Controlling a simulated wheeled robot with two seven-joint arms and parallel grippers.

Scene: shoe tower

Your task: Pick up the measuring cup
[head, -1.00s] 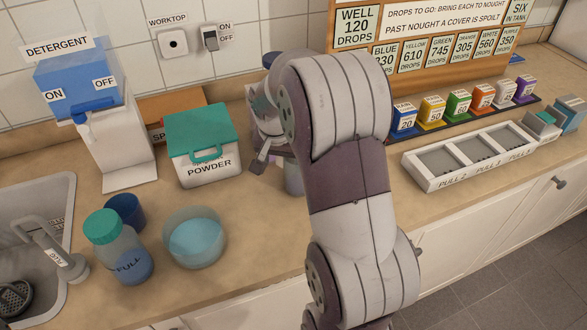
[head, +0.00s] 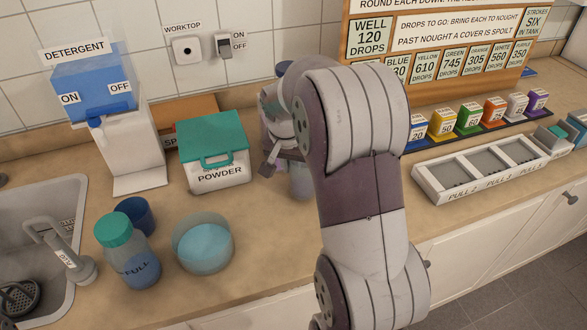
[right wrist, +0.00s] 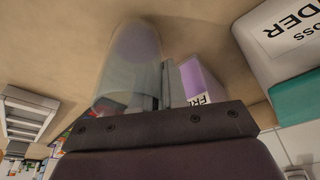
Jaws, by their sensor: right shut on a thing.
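The measuring cup (right wrist: 125,65) is a clear, cloudy cylinder with a purplish tint, close in front of the gripper in the right wrist view. In the head view the lower part of a clear vessel (head: 301,182), likely this cup, shows beside my right arm on the worktop. The rest is hidden behind the arm and hand. My right gripper (head: 270,158) is shut on the cup; its fingers (right wrist: 165,88) are at the cup's side in the wrist view. I cannot tell whether the cup is clear of the worktop. My left gripper is not in view.
A white powder box (head: 218,172) with a green lid stands left of my right gripper. A purple box (right wrist: 200,82) is close by the fingers. A bowl of blue liquid (head: 204,247), a green-capped jar (head: 133,262) and a blue cup (head: 136,212) stand nearer. A divided tray (head: 436,190) lies right.

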